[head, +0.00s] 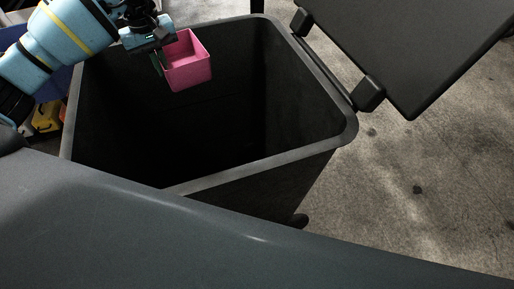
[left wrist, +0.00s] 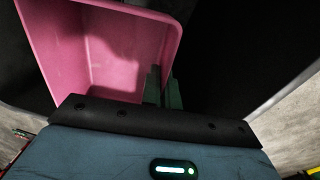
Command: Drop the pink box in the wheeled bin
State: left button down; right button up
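The pink box (head: 188,64) is an open-topped box held over the mouth of the wheeled bin (head: 262,160). My left gripper (head: 163,62) comes in from the upper left and is shut on the near-left wall of the box. In the left wrist view the pink box (left wrist: 98,45) fills the upper left, with its empty inside showing and a dark green finger at its right wall. The bin is dark, deep and open, and its inside looks empty but is too dark to be sure. My right gripper is not in view.
The bin's lid (head: 415,45) hangs open to the right on its hinges. Concrete floor (head: 420,190) lies right of the bin. A yellow item (head: 46,118) and a blue container (head: 50,86) show at the left edge, partly hidden by my arm.

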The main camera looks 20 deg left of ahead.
pick_arm(q)
jog(key=shift+w+a+r, duration=0.1)
jog(key=shift+w+r, duration=0.05)
jog(key=shift+r, duration=0.25)
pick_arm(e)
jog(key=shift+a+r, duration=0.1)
pick_arm(q)
jog(key=shift+a, duration=0.1)
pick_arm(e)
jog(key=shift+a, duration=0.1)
